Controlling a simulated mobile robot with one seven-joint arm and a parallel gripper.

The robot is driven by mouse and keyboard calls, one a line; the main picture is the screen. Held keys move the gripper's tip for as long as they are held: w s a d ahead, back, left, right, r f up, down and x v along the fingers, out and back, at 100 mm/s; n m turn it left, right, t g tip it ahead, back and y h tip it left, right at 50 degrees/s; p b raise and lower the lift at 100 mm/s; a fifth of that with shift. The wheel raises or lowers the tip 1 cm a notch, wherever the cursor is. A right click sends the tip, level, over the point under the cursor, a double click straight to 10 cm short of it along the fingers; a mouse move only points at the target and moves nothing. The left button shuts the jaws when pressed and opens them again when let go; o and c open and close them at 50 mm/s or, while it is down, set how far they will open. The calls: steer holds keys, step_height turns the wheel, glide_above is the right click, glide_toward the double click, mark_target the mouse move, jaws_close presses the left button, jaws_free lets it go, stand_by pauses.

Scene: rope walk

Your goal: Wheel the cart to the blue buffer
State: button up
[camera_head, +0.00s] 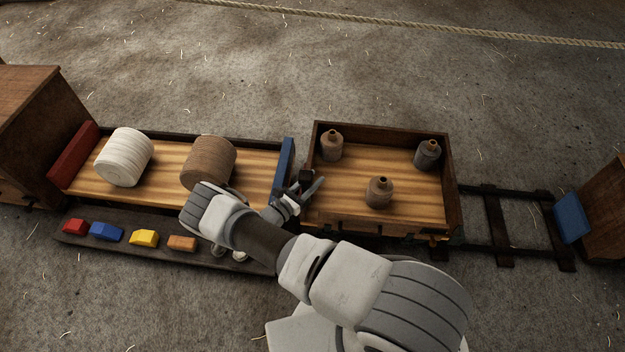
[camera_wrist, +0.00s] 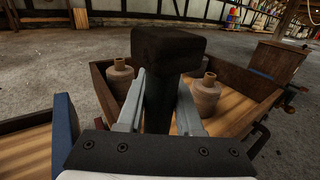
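The cart (camera_head: 380,230) is a wooden open-topped tray on rails, holding three bottles: a brown one (camera_head: 331,147), a dark grey one (camera_head: 428,155) and a brown one (camera_head: 379,193). A dark post with a block-like top (camera_head: 306,176) stands at its left end; it fills the middle of the wrist view (camera_wrist: 168,45). My gripper (camera_head: 308,190) is at this post, one finger on each side. The fingers look open, with a narrow gap at the right finger; contact is unclear. The blue buffer (camera_head: 571,219) is on a wooden block at the far right, apart from the cart.
Bare track (camera_head: 495,225) lies between cart and buffer. Left of the cart, a wooden deck with a blue end panel (camera_head: 285,168) and red end panel (camera_head: 75,155) holds a white spool (camera_head: 124,157) and brown spool (camera_head: 209,163). Coloured blocks lie on a dark strip in front.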

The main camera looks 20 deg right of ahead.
jaws_close()
steer(key=shift+s, duration=0.1)
stand_by(0.9)
